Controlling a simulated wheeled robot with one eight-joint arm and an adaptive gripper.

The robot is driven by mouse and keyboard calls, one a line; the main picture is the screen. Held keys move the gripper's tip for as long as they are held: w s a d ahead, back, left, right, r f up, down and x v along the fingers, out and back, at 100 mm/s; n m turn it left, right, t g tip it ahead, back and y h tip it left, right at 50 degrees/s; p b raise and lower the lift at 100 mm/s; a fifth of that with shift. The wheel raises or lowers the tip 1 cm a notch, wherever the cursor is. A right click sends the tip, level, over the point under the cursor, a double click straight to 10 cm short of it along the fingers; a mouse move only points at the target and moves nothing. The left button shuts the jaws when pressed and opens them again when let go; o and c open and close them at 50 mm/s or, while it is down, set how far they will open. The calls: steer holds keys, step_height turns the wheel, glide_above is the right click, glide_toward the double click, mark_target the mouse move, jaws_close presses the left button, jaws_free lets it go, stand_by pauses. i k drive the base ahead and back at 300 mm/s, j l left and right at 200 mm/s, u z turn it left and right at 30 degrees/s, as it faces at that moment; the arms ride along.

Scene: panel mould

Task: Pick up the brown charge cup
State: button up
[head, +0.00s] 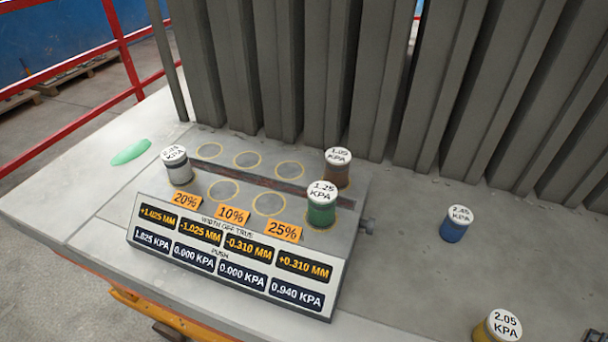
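The brown charge cup (340,178) stands upright at the back right of the panel's ringed spots, in the head view. It has a white lid marked 1.05 KPA. The green cup (321,212), marked 1.25 KPA, stands just in front of it and a little left, overlapping its lower left part in the picture. I cannot make out my gripper in this view, and nothing is seen touching the brown cup.
A grey-white cup (177,166) stands at the panel's left. A blue cup (453,231) and a yellow cup (486,333) stand on the slab at right. Tall grey ribs (330,70) rise behind the brown cup. A display board (228,255) fronts the panel.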

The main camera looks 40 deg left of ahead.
mark_target(337, 158)
steer(key=u, duration=1.6)
steer(key=l+u, duration=0.25)
steer(key=l, duration=0.25)
